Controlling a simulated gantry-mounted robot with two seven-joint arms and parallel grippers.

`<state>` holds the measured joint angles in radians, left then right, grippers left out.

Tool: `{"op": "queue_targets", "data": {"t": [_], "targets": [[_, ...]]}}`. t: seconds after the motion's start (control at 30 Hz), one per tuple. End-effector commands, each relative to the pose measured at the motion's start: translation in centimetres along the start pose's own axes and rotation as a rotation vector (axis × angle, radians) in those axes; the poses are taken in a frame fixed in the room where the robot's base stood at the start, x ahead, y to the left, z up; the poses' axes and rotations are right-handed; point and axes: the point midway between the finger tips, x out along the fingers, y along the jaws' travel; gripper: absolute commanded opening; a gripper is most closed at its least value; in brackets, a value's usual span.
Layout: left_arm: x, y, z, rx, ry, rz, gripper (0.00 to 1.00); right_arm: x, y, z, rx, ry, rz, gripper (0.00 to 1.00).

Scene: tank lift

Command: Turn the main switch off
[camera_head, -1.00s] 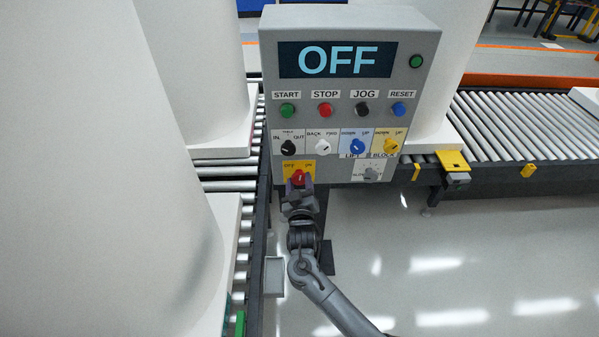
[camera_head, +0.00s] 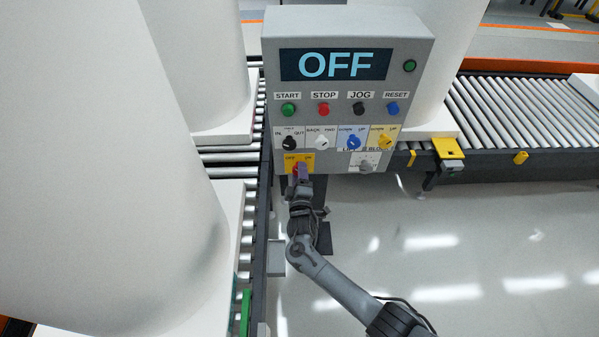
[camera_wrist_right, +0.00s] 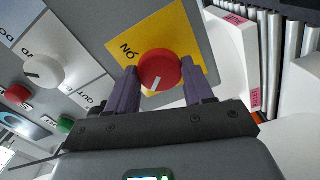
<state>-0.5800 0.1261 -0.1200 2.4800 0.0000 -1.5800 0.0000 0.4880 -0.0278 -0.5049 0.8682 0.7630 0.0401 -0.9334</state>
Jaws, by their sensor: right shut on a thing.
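The main switch is a red knob (camera_head: 296,171) on a yellow OFF/ON plate (camera_head: 291,159) at the lower left of the grey control panel (camera_head: 270,75). The panel's display (camera_head: 336,65) reads OFF. My right gripper (camera_head: 302,171) is at the knob, partly hiding it. In the right wrist view the red knob (camera_wrist_right: 160,70) sits between the two purple fingers of my right gripper (camera_wrist_right: 160,82), which is shut on it. The knob's white mark points toward the wrist, slightly left. The OFF label is out of that view. My left gripper is not in view.
Above the switch are several selector knobs, including a white one (camera_head: 321,142), and a row of push buttons. Roller conveyors (camera_head: 510,112) and large white cylinders (camera_head: 110,180) flank the panel. Open floor (camera_head: 480,240) lies at lower right.

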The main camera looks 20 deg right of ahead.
Motion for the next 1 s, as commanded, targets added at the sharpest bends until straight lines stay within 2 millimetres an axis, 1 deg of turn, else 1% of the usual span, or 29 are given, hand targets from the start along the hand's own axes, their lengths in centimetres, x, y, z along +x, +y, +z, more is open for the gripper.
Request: {"op": "queue_targets", "data": {"t": [0.1,0.3,0.77,0.8,0.93,1.0], "targets": [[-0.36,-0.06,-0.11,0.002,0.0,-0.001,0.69,0.01,0.06,0.0,-0.049,-0.001,0.0,0.21],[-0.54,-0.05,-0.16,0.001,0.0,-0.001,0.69,0.01,0.01,-0.02,-0.093,0.0,0.0,0.21],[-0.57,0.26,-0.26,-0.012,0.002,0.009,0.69,0.0,-0.06,0.0,-0.105,0.0,-0.001,0.21],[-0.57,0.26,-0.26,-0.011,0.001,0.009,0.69,0.0,-0.06,0.0,-0.105,0.0,-0.001,0.58],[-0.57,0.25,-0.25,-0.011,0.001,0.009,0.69,0.0,-0.05,0.0,-0.104,0.0,-0.001,0.77],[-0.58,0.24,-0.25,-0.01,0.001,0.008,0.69,0.0,-0.05,0.0,-0.103,0.0,-0.001,0.77]]}}
